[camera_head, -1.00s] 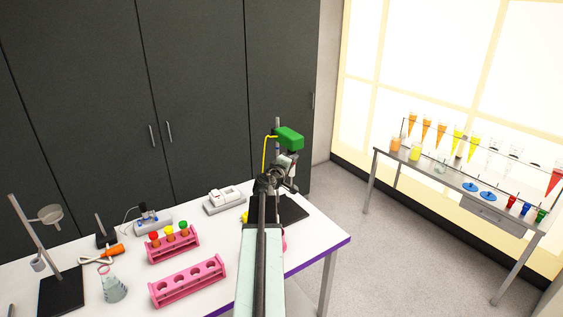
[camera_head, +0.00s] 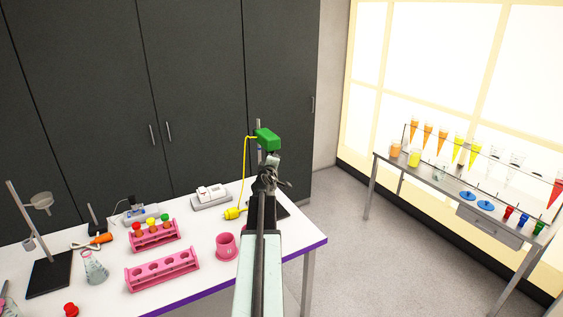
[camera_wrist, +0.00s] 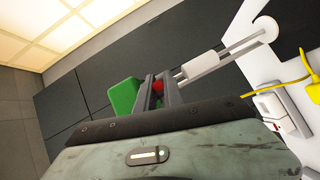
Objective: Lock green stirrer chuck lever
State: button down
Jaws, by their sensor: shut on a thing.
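The green stirrer (camera_head: 267,139) stands high on a rod at the back right of the white table, with a yellow cable. It also shows in the wrist view (camera_wrist: 124,98), left of my gripper's fingers. My gripper (camera_head: 270,174) is just below the stirrer; in the wrist view (camera_wrist: 160,88) its fingers are shut on a small red part, apparently the chuck lever (camera_wrist: 158,87). A white cylindrical part (camera_wrist: 200,64) with thin rods lies just beyond the fingers. The lever's exact angle is mostly hidden by the fingers.
On the white table (camera_head: 190,275) stand a pink mug (camera_head: 227,246), a pink rack (camera_head: 162,270), a yellow plug (camera_head: 234,213) and a white power socket (camera_head: 211,196). Dark cabinets (camera_head: 200,90) are behind. A shelf table (camera_head: 470,170) with coloured samples stands to the right; floor between is clear.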

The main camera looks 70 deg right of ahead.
jog(key=c, duration=1.8)
grip_release()
jog(key=shift+o, duration=0.2)
jog(key=f+p+v, duration=0.1)
jog(key=v, duration=0.6)
jog(key=shift+a+r, duration=0.4)
jog(key=shift+r, duration=0.1)
